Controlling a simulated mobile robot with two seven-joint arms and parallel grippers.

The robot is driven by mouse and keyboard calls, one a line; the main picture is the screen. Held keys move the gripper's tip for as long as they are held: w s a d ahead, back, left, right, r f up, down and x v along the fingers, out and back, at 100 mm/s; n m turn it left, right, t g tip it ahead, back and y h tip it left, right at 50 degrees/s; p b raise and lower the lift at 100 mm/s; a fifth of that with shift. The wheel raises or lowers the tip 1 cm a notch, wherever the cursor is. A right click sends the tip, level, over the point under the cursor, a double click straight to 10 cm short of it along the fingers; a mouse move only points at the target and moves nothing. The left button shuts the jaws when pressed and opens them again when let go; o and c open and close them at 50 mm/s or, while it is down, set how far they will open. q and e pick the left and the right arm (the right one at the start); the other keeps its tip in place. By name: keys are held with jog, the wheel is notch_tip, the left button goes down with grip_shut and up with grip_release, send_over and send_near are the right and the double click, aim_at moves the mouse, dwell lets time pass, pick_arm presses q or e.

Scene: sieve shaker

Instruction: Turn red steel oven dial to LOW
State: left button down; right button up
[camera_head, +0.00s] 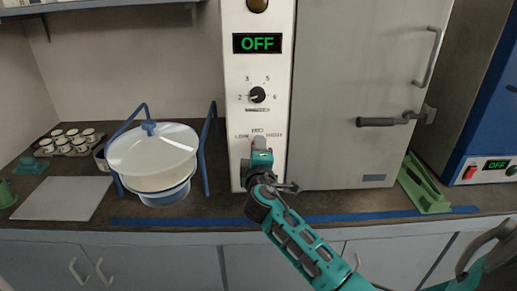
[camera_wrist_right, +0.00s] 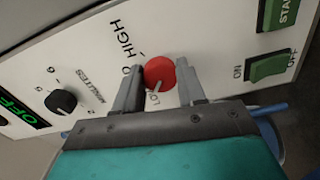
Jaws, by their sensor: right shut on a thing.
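The red dial (camera_wrist_right: 160,72) sits on the white oven panel (camera_head: 240,75), among the labels LOW, MED and HIGH. My right gripper (camera_wrist_right: 158,90) is shut on it, with one grey finger on each side. In the wrist view, a pale line at the dial's lower edge points towards the partly visible LOW lettering. In the head view my right gripper (camera_head: 259,150) reaches up from below and hides most of the dial. Part of the MED label is behind a finger in the wrist view. My left gripper is not in view.
A black dial (camera_head: 257,95) and a display (camera_head: 257,43) reading OFF are above on the panel. Green switches (camera_wrist_right: 270,66) show in the wrist view. A white bowl (camera_head: 152,150) in a blue stand is at left. The oven door handle (camera_head: 385,121) juts out at right.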

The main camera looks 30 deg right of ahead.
jog(key=shift+n, duration=0.6)
jog(key=shift+f+n, duration=0.1)
jog(key=shift+n, duration=0.2)
jog(key=o, duration=1.1)
jog(key=shift+s+a, duration=0.1)
jog(key=shift+b+v, duration=0.5)
jog(key=shift+v, duration=5.85)
